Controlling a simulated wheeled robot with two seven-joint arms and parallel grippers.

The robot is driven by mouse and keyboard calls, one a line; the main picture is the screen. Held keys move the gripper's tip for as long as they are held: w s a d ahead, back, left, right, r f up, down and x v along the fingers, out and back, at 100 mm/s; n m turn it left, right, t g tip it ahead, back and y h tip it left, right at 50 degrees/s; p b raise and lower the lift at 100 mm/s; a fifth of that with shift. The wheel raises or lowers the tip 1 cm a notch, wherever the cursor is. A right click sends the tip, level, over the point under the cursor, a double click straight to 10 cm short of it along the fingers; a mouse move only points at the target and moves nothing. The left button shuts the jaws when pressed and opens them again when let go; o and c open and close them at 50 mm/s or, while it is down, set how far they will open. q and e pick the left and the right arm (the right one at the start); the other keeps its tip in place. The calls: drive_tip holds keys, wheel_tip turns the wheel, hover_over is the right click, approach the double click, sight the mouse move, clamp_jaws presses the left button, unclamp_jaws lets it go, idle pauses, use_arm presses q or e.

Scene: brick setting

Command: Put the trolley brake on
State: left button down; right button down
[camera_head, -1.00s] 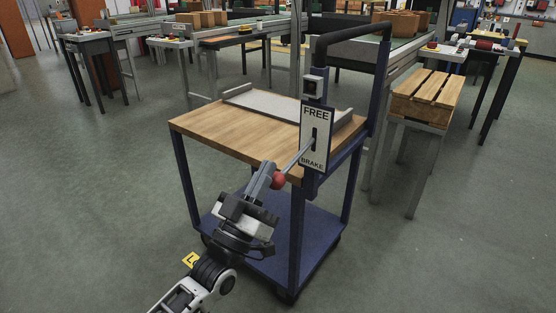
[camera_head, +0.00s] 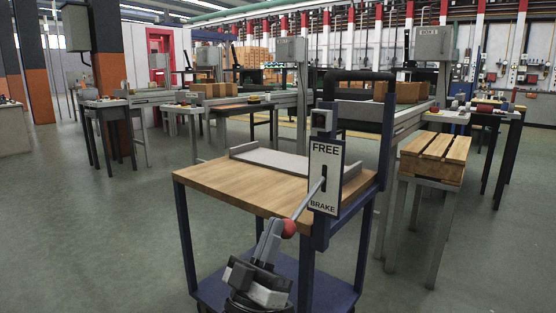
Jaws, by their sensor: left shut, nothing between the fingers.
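The trolley (camera_head: 222,187) has a wooden top and a dark blue frame. A white plate (camera_head: 325,165) on its post reads FREE at the top and BRAKE at the bottom, with a dark slot between. A grey brake lever (camera_head: 307,205) comes out of the slot and slants down toward me, ending in a red knob (camera_head: 289,228). I cannot tell exactly where in the slot it sits. My left gripper (camera_head: 274,229) is shut and empty, its fingertips just left of the knob; whether they touch it I cannot tell. My right gripper is out of view.
A grey tray (camera_head: 243,148) lies on the trolley top. A black push handle (camera_head: 360,76) rises at its right. A wooden crate (camera_head: 434,158) on a grey stand is close on the right. Open floor (camera_head: 90,230) lies to the left.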

use_arm(q)
drive_tip(key=shift+w+d+f, duration=0.1)
drive_tip(key=shift+d+f, duration=0.05)
drive_tip(key=shift+f, duration=0.25)
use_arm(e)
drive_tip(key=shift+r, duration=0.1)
